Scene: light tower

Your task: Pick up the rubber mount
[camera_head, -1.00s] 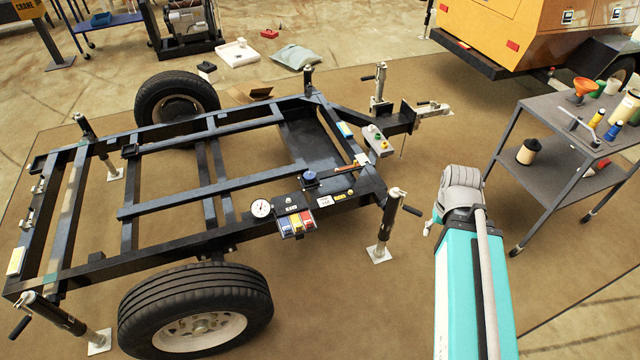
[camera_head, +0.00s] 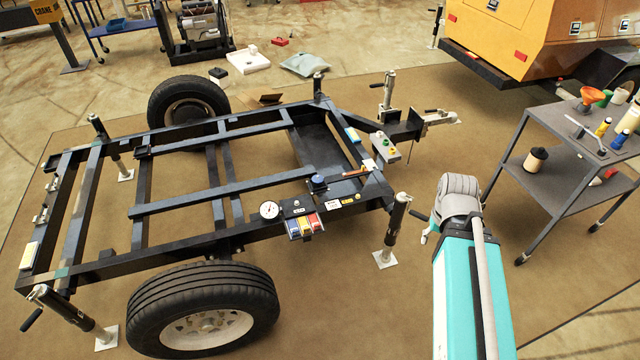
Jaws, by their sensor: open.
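I cannot make out the rubber mount for certain. A small dark round piece with a blue top (camera_head: 318,182) sits on the near front part of the black trailer frame (camera_head: 225,192), and I cannot tell whether it is the mount. My arm rises at the lower right, right of the trailer. My gripper (camera_head: 425,234) is mostly hidden behind my wrist; only a small light part shows, beside the near front jack. It is open, apart from the trailer frame, and nothing shows in it.
A gauge (camera_head: 269,209) and coloured blocks (camera_head: 305,225) sit on the near frame rail. A jack leg (camera_head: 395,228) stands left of my arm. A grey two-shelf cart (camera_head: 553,115) stands right. An orange machine (camera_head: 540,35) is behind. Brown floor between is clear.

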